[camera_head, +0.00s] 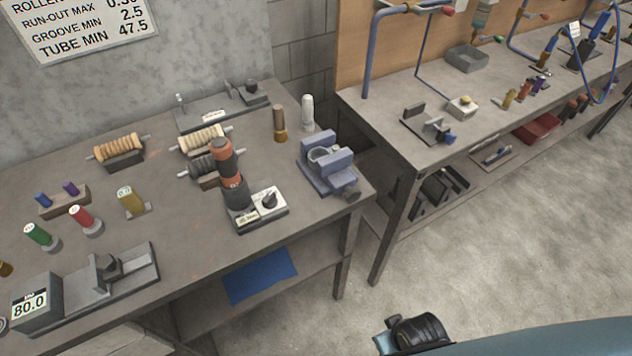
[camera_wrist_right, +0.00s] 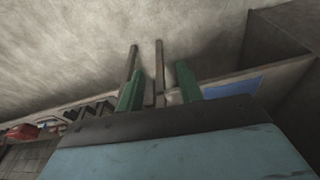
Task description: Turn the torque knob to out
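A black torque knob (camera_head: 269,199) sits on the pale top of a small dark base unit (camera_head: 262,216) near the front edge of the left bench. The knob's pointer direction and the small label marks are too small to read. An orange-and-black powered driver (camera_head: 229,172) stands upright at the left part of this unit. My right gripper (camera_wrist_right: 157,78) shows two green fingers standing apart with nothing between them. It is below bench height, away from the knob. My left gripper is in neither view.
A blue-grey vise (camera_head: 328,165) stands right of the unit, and spare rollers (camera_head: 203,139) lie behind it. A gauge reading 80.0 (camera_head: 33,303) is at front left. A blue sheet (camera_head: 261,275) lies on the lower shelf. Floor between benches is clear.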

